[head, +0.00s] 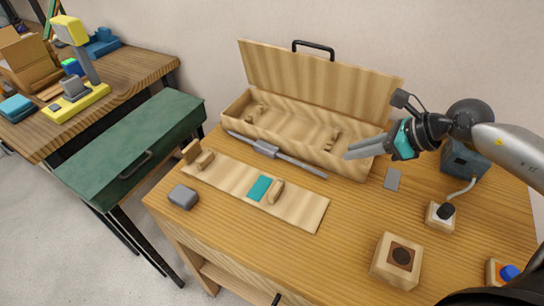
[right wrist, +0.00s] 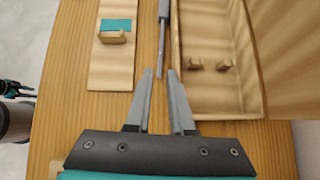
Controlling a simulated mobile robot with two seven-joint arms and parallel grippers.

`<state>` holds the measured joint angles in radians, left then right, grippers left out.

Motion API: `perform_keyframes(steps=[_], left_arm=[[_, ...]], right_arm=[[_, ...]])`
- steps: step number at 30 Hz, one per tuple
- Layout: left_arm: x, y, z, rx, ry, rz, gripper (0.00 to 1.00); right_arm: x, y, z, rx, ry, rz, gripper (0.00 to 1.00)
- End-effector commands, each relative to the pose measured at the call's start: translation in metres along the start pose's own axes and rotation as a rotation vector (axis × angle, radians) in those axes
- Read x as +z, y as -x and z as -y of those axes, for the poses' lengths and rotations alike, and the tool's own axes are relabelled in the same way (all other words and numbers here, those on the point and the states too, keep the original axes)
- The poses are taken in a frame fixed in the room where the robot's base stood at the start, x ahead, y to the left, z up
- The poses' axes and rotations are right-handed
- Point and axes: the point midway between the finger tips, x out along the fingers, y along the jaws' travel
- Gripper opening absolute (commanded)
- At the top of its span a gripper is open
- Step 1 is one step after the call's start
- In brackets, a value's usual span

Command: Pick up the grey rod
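The grey rod (head: 298,161) lies on the wooden table between the open wooden case and a flat wooden board, with a thicker lilac-grey block (head: 265,148) around its middle. In the right wrist view the rod (right wrist: 162,40) runs away from me, its near end just beyond my fingertips. My right gripper (head: 348,152) is above the table by the case's front right corner; its fingers (right wrist: 159,72) are apart with nothing between them.
The open case (head: 350,171) has rests inside and a raised lid. The board (head: 308,212) carries wooden holders and a teal patch. A grey block (head: 183,196), a grey plate (head: 392,179) and a wooden box (head: 397,261) stand around. A green cabinet (head: 100,180) is at left.

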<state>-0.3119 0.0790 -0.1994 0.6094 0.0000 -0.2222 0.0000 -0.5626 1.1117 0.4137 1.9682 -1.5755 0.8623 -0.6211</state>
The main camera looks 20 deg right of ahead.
Motion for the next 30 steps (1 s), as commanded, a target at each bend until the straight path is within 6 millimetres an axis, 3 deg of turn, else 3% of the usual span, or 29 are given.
perform_keyframes(steps=[9, 30], left_arm=[[-0.022, -0.015, 0.003, -0.004, 0.0, -0.04, 0.45], [-0.012, -0.033, 0.002, -0.002, -0.001, -0.023, 0.45]], right_arm=[[0.0, -0.032, 0.001, -0.002, 0.001, 0.004, 0.21], [0.0, -0.095, 0.001, -0.002, 0.0, 0.002, 0.21]])
